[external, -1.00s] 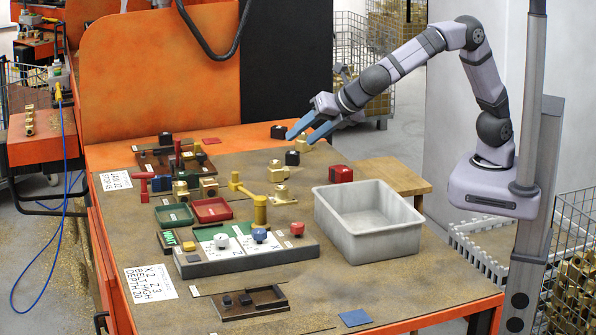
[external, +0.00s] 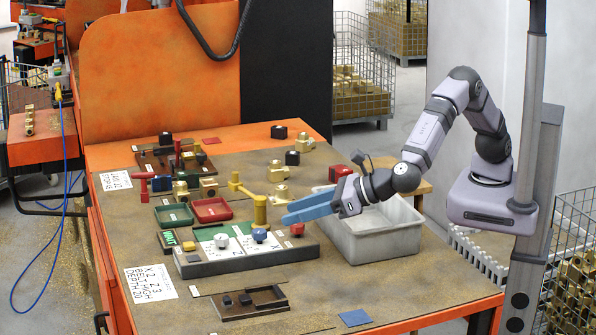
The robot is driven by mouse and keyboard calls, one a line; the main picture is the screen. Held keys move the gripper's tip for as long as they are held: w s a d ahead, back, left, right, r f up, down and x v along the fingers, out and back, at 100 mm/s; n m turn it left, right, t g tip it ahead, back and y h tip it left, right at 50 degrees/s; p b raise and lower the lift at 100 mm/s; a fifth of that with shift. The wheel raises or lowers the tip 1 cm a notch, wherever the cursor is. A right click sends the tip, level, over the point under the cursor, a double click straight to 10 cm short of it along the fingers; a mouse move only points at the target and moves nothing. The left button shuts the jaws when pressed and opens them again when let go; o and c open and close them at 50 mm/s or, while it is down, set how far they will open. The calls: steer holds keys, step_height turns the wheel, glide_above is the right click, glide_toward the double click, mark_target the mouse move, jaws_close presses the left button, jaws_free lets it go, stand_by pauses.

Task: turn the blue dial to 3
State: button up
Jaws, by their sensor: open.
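The blue dial (external: 259,235) sits on the white plate of the grey control panel (external: 250,262), right of a white dial (external: 221,240). The number it points to is too small to read. My gripper (external: 285,216) has blue fingers and is open and empty. In the picture it is just above and right of the blue dial, over the panel's right end and the left edge of the grey bin. It appears apart from the dial.
A red button block (external: 297,229) is at the panel's right end, close below my fingers. A brass post with a lever (external: 260,208) stands behind the panel. The grey bin (external: 372,240) is empty where visible. The table front right is mostly clear.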

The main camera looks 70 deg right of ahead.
mark_target(264, 231)
step_height(264, 231, down, 3)
steer(key=shift+r, duration=0.2)
steer(key=shift+p+x, duration=1)
steer(key=shift+x, duration=2.7)
steer(key=shift+c, duration=0.4)
steer(key=c, duration=1)
